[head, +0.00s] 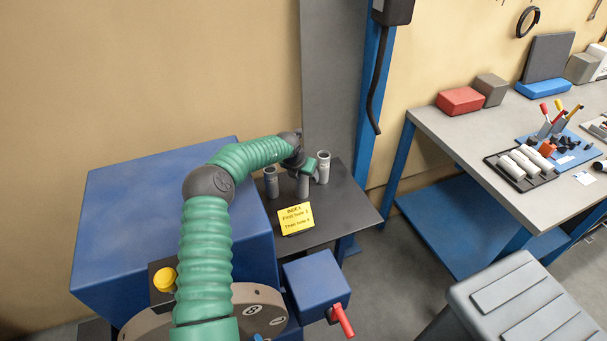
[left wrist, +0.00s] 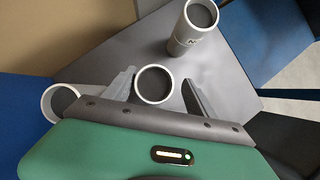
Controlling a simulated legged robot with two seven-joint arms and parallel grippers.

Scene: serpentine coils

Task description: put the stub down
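Three grey tubular stubs stand on a dark side table (head: 345,205): a left one (head: 271,184), a middle one (head: 302,187) and a right one (head: 323,168). My left gripper (head: 303,174) is over the middle stub. In the left wrist view, the middle stub's open rim (left wrist: 153,101) lies between the spread fingers (left wrist: 157,82), with a gap showing on the right side. The left stub (left wrist: 48,101) and the right stub (left wrist: 184,42), which has dark marking, stand apart from the fingers. My right gripper is not in view.
A large blue cabinet (head: 125,215) is to the left, and a blue box with a red handle (head: 314,284) is in front. A workbench (head: 455,135) with a dark tray (head: 497,171) of light cylinders is at right.

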